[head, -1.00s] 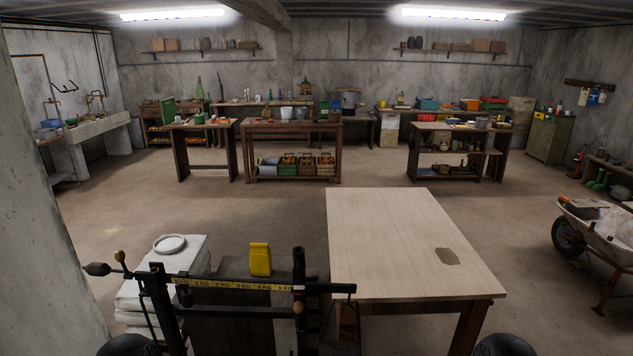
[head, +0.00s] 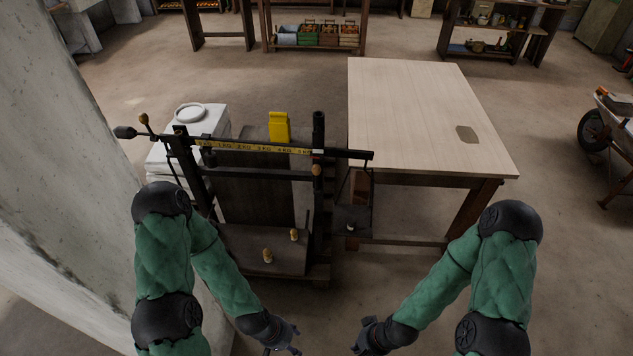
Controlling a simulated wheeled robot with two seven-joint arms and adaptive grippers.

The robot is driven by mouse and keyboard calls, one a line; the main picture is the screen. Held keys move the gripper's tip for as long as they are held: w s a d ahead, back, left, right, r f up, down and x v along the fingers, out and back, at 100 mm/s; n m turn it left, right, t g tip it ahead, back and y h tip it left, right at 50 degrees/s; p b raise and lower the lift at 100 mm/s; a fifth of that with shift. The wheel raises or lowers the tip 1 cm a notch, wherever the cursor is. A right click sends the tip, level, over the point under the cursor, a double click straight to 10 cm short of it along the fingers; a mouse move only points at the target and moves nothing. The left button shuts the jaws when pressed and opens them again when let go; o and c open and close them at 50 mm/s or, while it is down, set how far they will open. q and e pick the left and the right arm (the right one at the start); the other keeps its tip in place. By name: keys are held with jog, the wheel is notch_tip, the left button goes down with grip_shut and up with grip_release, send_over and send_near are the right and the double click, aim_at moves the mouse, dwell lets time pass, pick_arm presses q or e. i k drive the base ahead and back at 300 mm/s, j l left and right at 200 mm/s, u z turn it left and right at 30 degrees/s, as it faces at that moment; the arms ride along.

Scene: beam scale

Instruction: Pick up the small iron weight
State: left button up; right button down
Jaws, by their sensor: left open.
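The beam scale (head: 245,176) stands left of centre, with a yellow graduated beam (head: 250,148) across its top. A small dark weight (head: 208,157) hangs at the beam's left part. A hanger with a dark plate (head: 352,215) is at the beam's right end, and a tiny pale-topped object (head: 350,227) shows there. I cannot tell for sure which is the small iron weight. My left gripper (head: 284,346) is open and empty at the bottom edge, in front of the scale. My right gripper (head: 362,337) is to its right, apart from everything; its fingers are too small to read.
A yellow packet-like object (head: 279,127) stands behind the beam. A wooden table (head: 425,110) stands right of the scale. White sacks (head: 215,120) and a concrete pillar (head: 75,200) are left. Floor between my arms is clear.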

aim_at(351, 224)
jog(key=i+l, duration=0.5)
jog(key=l, duration=0.2)
jog(key=i+l+u, duration=0.15)
jog(key=u, duration=0.25)
jog(key=i+l+u, duration=0.1)
jog(key=l+u, duration=0.45)
jog(key=u, duration=0.7)
jog(key=i+l, duration=0.05)
